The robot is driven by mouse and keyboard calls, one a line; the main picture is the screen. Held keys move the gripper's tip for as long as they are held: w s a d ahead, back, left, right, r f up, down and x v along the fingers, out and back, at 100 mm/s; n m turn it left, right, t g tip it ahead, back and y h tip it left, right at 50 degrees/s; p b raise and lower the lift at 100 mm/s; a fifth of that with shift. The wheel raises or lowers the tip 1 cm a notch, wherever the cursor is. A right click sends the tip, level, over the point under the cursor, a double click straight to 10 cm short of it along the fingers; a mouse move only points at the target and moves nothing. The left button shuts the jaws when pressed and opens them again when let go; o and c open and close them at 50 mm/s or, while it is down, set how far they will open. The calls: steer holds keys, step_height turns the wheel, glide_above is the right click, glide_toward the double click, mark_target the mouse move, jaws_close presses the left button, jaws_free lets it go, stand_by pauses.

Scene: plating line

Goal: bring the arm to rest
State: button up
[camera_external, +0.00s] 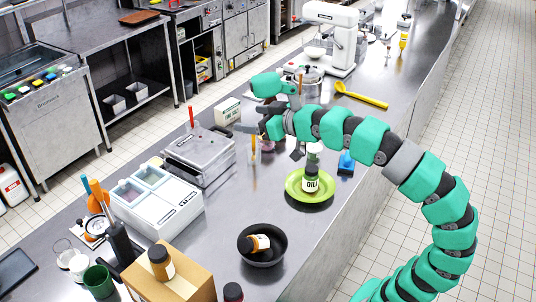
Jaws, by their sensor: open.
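My teal-and-grey arm reaches in from the lower right and bends over the steel counter (225,235). My gripper (270,141) is at its far end, above the middle of the counter, behind the green plate (297,198) as seen here. Its dark fingers are apart and I see nothing held between them. What lies directly behind the wrist is partly hidden.
A steel press-like box (199,155) and a white two-lidded container (155,198) stand left of my gripper. A black bowl (263,260) holds a tipped jar. A blue-handled tool (346,163) lies under the arm. A white mixer (332,40) stands at the back.

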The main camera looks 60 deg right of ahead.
steer(key=shift+s+a+r+t, duration=0.1)
steer(key=shift+a+r+t, duration=0.1)
steer(key=shift+r, duration=0.25)
steer(key=shift+s+a+r+t, duration=0.1)
steer(key=shift+a+r, duration=0.05)
steer(key=shift+r, duration=0.3)
